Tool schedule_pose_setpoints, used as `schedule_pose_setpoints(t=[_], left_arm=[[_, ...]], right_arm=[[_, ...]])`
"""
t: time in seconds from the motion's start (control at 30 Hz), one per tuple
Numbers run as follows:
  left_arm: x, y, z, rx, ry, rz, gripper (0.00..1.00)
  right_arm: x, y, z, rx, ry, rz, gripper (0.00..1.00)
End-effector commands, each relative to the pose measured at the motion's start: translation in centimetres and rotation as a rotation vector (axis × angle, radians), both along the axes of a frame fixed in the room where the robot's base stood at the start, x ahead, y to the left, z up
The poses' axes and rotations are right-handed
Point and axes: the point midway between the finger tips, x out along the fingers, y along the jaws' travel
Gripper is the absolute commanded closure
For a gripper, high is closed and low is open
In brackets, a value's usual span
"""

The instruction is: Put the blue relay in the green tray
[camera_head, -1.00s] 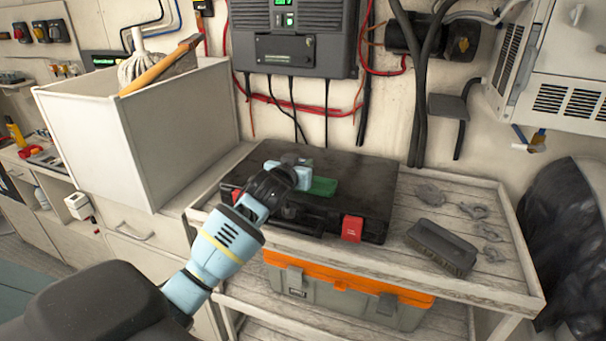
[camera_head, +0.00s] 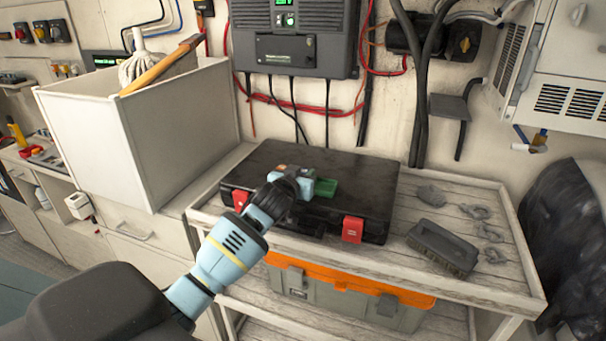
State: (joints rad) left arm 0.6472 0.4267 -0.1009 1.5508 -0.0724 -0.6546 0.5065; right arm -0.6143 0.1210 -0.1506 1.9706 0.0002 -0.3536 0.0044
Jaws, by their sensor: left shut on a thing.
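The small green tray (camera_head: 325,187) lies on the black case on the cart. My left gripper (camera_head: 305,181) reaches in from the lower left and is just left of the tray, low over the case lid. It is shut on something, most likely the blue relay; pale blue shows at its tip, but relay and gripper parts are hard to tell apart. The gripper hides the left part of the tray. My right gripper is out of view.
The black case (camera_head: 365,190) has red latches and sits on the wooden cart (camera_head: 480,285). A dark brush-like block (camera_head: 442,247) and several grey shackle-like pieces lie to its right. A white bin (camera_head: 150,130) stands at left. An orange-and-grey toolbox (camera_head: 345,300) is below.

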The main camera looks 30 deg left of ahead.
Motion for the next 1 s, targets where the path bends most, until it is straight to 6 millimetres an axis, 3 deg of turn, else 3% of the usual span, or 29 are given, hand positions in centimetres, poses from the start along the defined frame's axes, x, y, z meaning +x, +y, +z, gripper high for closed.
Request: schedule_pose_setpoints(t=[0.03,0.07,0.1,0.47,0.57,1.0], left_arm=[[0.0,0.0,-0.3,0.000,0.002,0.000,0.97],[0.0,0.0,-0.2,0.000,0.001,0.000,0.71],[0.0,0.0,-0.2,0.000,0.001,0.000,0.66],[0.0,0.0,0.3,0.001,-0.001,0.001,0.66],[-0.8,-0.2,0.4,0.000,0.000,-0.001,0.66],[-7.5,-1.8,1.7,0.001,0.000,-0.001,0.66]], right_arm=[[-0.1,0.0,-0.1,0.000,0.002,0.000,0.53],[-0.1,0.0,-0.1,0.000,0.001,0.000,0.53],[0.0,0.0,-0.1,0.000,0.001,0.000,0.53],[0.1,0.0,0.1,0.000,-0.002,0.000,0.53],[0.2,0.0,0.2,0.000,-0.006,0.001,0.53],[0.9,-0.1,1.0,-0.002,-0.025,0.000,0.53]])
